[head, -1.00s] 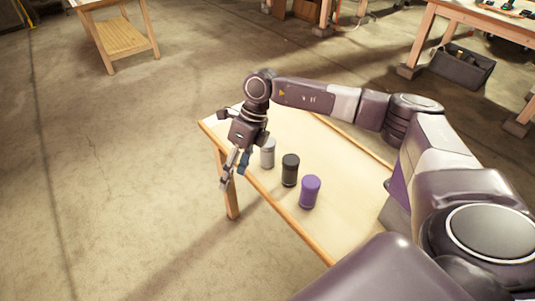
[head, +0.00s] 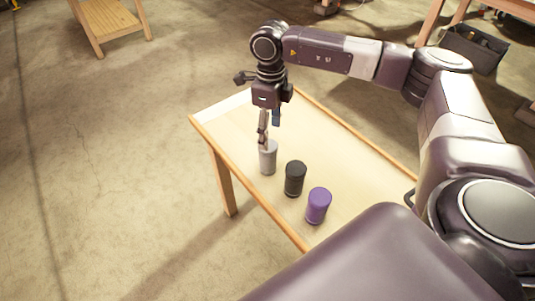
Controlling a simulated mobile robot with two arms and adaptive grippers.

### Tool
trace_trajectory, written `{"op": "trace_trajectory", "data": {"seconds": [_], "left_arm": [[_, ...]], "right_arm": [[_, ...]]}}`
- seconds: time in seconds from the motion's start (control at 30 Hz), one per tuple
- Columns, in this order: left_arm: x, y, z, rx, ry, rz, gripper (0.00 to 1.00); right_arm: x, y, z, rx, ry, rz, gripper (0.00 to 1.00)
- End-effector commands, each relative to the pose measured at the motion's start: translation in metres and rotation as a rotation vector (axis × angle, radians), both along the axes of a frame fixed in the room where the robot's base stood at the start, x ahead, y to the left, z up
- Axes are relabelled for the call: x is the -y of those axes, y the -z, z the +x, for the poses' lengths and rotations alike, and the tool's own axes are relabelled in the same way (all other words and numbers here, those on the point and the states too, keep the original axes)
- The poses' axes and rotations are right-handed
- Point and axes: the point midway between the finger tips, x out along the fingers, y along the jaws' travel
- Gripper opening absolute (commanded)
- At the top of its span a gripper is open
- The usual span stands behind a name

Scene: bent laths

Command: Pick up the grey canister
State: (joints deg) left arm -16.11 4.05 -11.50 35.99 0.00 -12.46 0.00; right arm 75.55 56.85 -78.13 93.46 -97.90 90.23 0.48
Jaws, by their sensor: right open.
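The grey canister (head: 268,161) stands upright on the wooden table (head: 330,149), near its left edge. My right gripper (head: 269,134) is open and points down just above and partly in front of the canister's top. One finger overlaps the canister's upper edge in the picture, and the other sits to the right, farther back. I cannot tell whether a finger touches it. My left gripper is not in view.
A black canister (head: 295,179) and a purple canister (head: 318,206) stand in a row toward the near right of the grey one. The table's far part is clear. A wooden stand (head: 108,19) and a dark bin (head: 472,48) are farther off.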

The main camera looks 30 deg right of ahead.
Motion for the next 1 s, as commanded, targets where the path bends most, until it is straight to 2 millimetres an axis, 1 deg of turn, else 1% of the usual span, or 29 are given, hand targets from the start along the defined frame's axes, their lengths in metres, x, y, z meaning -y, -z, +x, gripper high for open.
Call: {"op": "trace_trajectory", "data": {"seconds": [0.03,0.23,0.3,0.43,0.57,0.7,0.87,1.0], "left_arm": [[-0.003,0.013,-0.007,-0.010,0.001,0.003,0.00],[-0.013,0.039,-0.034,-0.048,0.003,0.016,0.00],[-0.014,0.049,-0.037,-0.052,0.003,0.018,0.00],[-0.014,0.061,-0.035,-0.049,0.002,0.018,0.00],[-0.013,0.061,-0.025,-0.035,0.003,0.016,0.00],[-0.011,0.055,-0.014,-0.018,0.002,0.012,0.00],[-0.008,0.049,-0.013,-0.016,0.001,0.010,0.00],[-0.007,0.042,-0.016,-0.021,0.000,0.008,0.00]], "right_arm": [[0.000,0.012,0.000,0.001,0.000,0.001,0.60],[-0.001,0.037,0.000,0.000,0.000,0.001,0.60],[-0.001,0.047,0.000,0.000,0.000,0.001,0.60],[-0.001,0.059,0.000,0.000,0.000,0.001,0.60],[-0.001,0.064,0.000,-0.001,0.000,0.002,0.60],[-0.001,0.077,0.000,-0.001,0.000,0.000,0.60],[-0.002,0.094,0.001,-0.003,0.000,0.000,0.60],[-0.004,0.116,0.005,-0.004,-0.001,0.000,0.60]]}}
